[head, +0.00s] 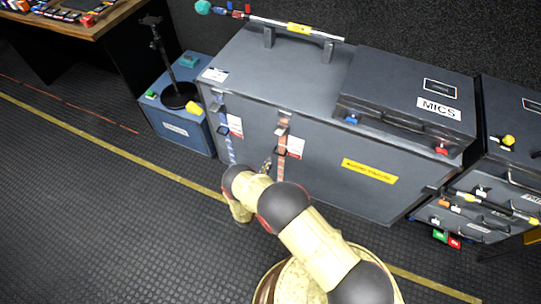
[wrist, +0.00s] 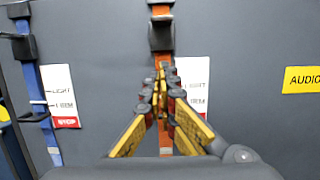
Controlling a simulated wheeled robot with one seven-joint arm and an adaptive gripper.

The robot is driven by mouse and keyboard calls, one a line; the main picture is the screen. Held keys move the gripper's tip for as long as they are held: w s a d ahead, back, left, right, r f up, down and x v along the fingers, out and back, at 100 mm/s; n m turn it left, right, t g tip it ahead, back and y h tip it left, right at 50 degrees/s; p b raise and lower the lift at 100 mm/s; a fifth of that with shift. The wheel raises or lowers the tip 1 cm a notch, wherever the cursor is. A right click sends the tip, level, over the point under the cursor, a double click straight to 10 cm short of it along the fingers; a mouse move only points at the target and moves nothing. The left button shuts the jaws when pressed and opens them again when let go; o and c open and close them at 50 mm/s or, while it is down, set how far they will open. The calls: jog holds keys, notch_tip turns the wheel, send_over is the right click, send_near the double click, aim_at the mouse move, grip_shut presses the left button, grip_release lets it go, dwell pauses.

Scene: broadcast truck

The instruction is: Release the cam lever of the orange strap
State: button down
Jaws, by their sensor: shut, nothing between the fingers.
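The orange strap (head: 282,140) runs down the front of a large grey case, right of a blue strap (head: 227,135). In the wrist view the orange strap (wrist: 163,10) passes through a dark buckle (wrist: 161,36), with the lower strap partly hidden behind my fingers. My gripper (wrist: 160,68) is shut and empty, its fingertips in front of the strap just below the buckle. I cannot tell whether they touch it. In the head view my gripper (head: 267,166) shows small, mostly behind my arm. The cam lever's position is unclear.
The grey case (head: 330,172) bears a yellow label (head: 370,171), and a black MICS case (head: 410,95) lies on top. A blue box (head: 175,128) with a stand is at left. Grey drawers (head: 470,218) stand at right. Open floor lies in front.

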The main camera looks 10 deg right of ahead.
aim_at(280, 131)
jog(key=w+d+r+b, duration=0.2)
jog(key=w+d+r, duration=0.3)
jog(key=w+r, duration=0.1)
jog(key=shift+w, duration=0.35)
jog(key=shift+r, duration=0.2)
jog(key=shift+s+a+r+g+p, duration=0.15)
jog(key=shift+g+p, duration=0.15)
jog(key=shift+p, duration=0.35)
